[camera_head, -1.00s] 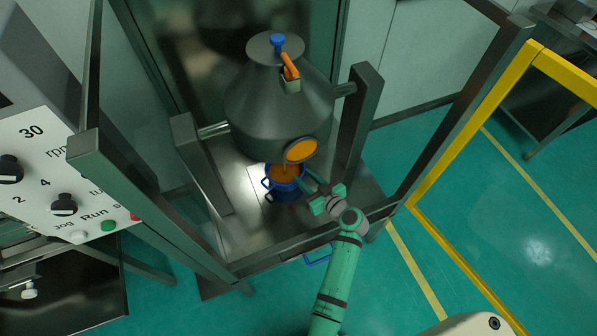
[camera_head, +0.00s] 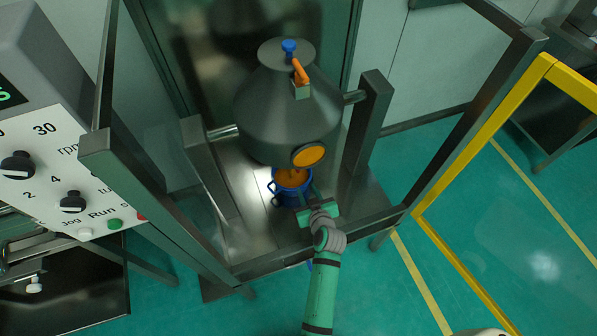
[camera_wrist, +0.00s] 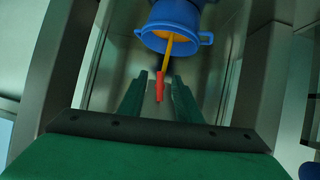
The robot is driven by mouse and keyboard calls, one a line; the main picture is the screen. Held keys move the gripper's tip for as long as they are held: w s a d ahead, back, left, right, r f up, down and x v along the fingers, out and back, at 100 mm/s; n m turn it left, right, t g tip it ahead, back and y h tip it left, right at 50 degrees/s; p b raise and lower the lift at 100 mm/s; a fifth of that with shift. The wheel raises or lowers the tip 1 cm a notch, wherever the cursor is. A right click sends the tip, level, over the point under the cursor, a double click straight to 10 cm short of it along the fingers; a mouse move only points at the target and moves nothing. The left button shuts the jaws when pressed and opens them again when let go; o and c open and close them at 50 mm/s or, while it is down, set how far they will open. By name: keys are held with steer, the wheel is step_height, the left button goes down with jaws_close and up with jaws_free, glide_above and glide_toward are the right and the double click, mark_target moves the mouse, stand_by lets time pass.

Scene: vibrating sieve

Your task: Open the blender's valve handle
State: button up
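The blender (camera_head: 285,115) is a grey double-cone vessel hung between two posts. Beneath it is a blue round fitting (camera_head: 288,196) with side lugs and an orange inside. In the wrist view the blue fitting (camera_wrist: 178,17) is at the top centre. A thin yellow handle (camera_wrist: 167,54) with a red tip (camera_wrist: 159,88) reaches down from it. My gripper (camera_head: 309,193) is just right of and in front of the fitting. In the wrist view my gripper (camera_wrist: 160,92) is open, its two green fingers apart on either side of the red tip, with gaps showing.
Metal frame posts (camera_head: 365,135) stand close on both sides of the blender. A front rail (camera_head: 275,258) crosses low near my arm. A control panel (camera_head: 70,185) is at left, a yellow rail (camera_head: 445,150) at right.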

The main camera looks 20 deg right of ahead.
steer(key=a+r+t+h, duration=0.1)
steer(key=a+r+h, duration=0.1)
steer(key=a+r, duration=0.15)
steer(key=x, duration=1.1)
steer(key=shift+d+r+m+h, duration=0.25)
steer(key=shift+m+h, duration=0.05)
steer(key=shift+m, duration=0.1)
steer(key=shift+c, duration=0.3)
steer(key=shift+d, duration=0.1)
jaws_close()
